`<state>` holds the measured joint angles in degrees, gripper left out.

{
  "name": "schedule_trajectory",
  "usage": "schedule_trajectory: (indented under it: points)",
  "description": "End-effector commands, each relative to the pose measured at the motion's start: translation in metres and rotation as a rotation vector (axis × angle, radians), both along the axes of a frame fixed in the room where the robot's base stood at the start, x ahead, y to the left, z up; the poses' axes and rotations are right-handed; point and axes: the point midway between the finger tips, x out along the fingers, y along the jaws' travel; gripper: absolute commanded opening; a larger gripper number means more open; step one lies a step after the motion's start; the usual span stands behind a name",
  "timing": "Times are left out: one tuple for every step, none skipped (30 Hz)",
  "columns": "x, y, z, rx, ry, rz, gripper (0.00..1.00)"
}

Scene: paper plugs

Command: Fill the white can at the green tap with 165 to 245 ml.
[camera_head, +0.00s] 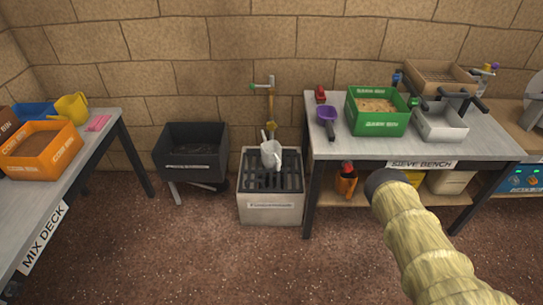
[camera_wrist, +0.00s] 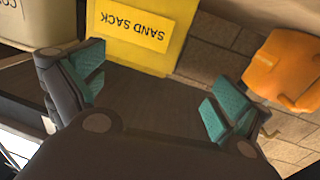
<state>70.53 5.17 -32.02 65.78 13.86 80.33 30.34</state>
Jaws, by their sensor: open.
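The white can (camera_head: 271,154) stands on the dark grate of a pale drain box (camera_head: 270,208), against the wall. Its handle or spout sticks up at the left. The green tap (camera_head: 262,85) is on the wall above it, with a brass pipe running down behind the can. Whether water is flowing cannot be seen. My gripper (camera_wrist: 157,88) is open and empty in the wrist view, with teal pads wide apart. In the head view my sleeved arm reaches in at the lower right, well away from the can; the gripper's fingers are hidden there.
The sieve bench (camera_head: 400,150) holds a green box (camera_head: 377,112) and a purple scoop (camera_head: 327,114). Below it are an orange container (camera_head: 346,182) and a yellow sand sack bin (camera_wrist: 130,40). A black bin (camera_head: 191,153) stands left of the drain. The floor in front is clear.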

Motion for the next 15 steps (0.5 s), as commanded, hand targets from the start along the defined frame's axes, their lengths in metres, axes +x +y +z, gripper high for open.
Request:
schedule_trajectory:
  points:
    - [0.000, 0.000, 0.000, 0.000, 0.000, 0.000, 1.00]
    - [0.000, 0.000, 0.000, 0.000, 0.000, 0.000, 1.00]
    - [0.000, 0.000, 0.000, 0.000, 0.000, 0.000, 1.00]
    - [0.000, 0.000, 0.000, 0.000, 0.000, 0.000, 1.00]
    - [0.000, 0.000, 0.000, 0.000, 0.000, 0.000, 1.00]
    - [0.000, 0.000, 0.000, 0.000, 0.000, 0.000, 1.00]
    - [0.000, 0.000, 0.000, 0.000, 0.000, 0.000, 1.00]
    - [0.000, 0.000, 0.000, 0.000, 0.000, 0.000, 0.95]
    - [-0.001, 0.000, 0.000, 0.000, 0.002, -0.001, 0.87]
    - [-0.001, 0.000, -0.001, 0.000, 0.005, -0.004, 0.82]
    - [-0.003, 0.000, -0.001, 0.000, 0.010, -0.008, 0.76]
    - [-0.006, -0.001, -0.003, -0.001, 0.021, -0.016, 0.69]
    - [-0.009, -0.001, -0.005, 0.000, 0.034, -0.025, 0.64]
    - [-0.014, -0.002, -0.007, 0.001, 0.050, -0.036, 0.58]
    - [-0.020, -0.002, -0.010, 0.002, 0.076, -0.053, 0.51]
